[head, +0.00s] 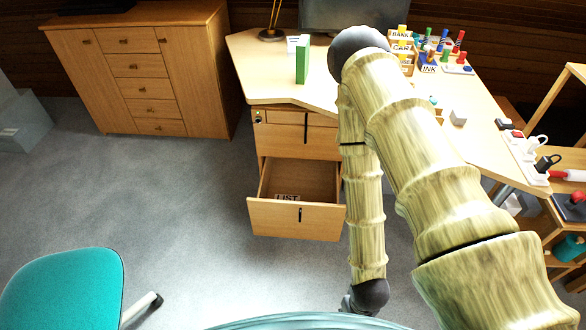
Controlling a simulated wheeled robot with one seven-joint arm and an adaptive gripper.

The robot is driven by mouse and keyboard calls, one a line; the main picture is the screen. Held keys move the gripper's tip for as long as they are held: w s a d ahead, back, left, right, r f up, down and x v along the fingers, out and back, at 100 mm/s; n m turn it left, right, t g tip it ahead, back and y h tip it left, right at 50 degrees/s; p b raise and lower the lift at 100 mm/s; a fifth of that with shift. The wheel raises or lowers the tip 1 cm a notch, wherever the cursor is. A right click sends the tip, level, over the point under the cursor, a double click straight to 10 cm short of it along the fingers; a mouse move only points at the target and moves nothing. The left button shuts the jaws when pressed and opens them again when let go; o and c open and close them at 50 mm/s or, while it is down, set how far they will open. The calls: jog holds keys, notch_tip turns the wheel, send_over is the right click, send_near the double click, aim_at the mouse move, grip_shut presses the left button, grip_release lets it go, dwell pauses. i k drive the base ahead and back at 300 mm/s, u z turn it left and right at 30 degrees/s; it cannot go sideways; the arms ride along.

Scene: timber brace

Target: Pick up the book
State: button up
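My arm comes in from the lower right, rises over the desk and bends back down in front of the drawers. My gripper (362,300) is only partly visible at the bottom of the view, low and well apart from the book. Its fingers are hidden or cut off, so I cannot tell whether it is open.
An open drawer (297,218) sticks out below the desk. A wooden cabinet (140,70) stands at left, a teal chair (65,290) at lower left. Small blocks and pegs crowd the desk's right part, with a power strip (525,158) near its right edge. Carpet between is clear.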

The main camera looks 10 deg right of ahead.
aim_at(303, 46)
jog(key=u, duration=0.7)
jog(key=i, duration=1.8)
jog(key=z, duration=0.75)
jog(key=i, duration=0.65)
jog(key=z, duration=0.45)
